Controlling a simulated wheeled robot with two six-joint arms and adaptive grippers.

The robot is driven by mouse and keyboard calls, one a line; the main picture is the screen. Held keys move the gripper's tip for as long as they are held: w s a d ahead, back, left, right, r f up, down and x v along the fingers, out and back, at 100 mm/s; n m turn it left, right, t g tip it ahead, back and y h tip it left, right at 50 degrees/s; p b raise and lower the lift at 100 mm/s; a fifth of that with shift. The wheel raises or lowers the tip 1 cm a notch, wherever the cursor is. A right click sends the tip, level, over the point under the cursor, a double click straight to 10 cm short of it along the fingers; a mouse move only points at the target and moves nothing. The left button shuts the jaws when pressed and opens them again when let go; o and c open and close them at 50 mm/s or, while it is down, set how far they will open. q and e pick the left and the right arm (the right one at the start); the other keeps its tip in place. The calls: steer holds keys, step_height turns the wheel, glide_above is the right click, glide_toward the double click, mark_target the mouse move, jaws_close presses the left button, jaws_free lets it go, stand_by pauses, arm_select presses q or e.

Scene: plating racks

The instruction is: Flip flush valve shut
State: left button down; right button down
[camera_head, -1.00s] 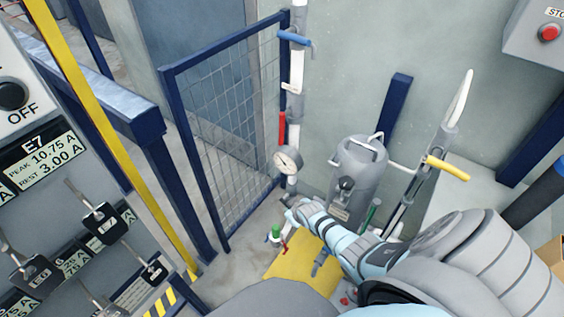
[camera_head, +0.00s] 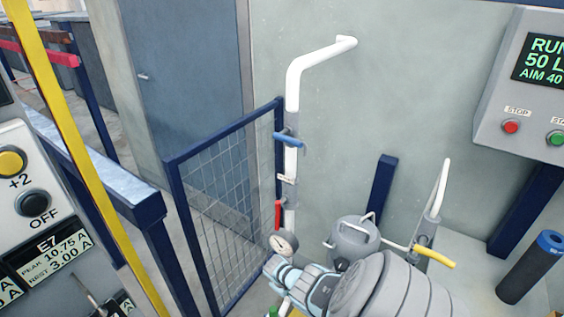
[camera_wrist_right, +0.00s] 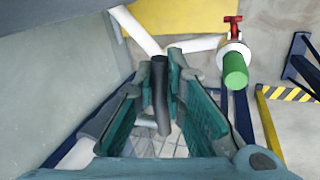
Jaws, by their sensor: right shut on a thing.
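I cannot read a label that tells which lever is the flush valve. On the upright pipe, a blue lever (camera_head: 287,139) lies crosswise and a red lever (camera_head: 278,214) hangs along it. A yellow lever (camera_head: 434,257) sits on the right pipe. My left gripper is not in view.
A grey tank (camera_head: 354,240) stands right of the pipe. A blue mesh gate (camera_head: 228,190) is at the left. A green-capped fitting (camera_wrist_right: 235,70) with a red handle is beside the fingers. A control box (camera_head: 535,125) with red and green buttons is on the wall.

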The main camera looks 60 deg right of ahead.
steer(key=shift+d+r, duration=0.1)
steer(key=c, duration=1.6)
jaws_free()
steer(key=shift+c, duration=0.2)
steer(key=shift+w+r, duration=0.1)
steer(key=shift+r, duration=0.4)
steer(key=v, duration=1.1)
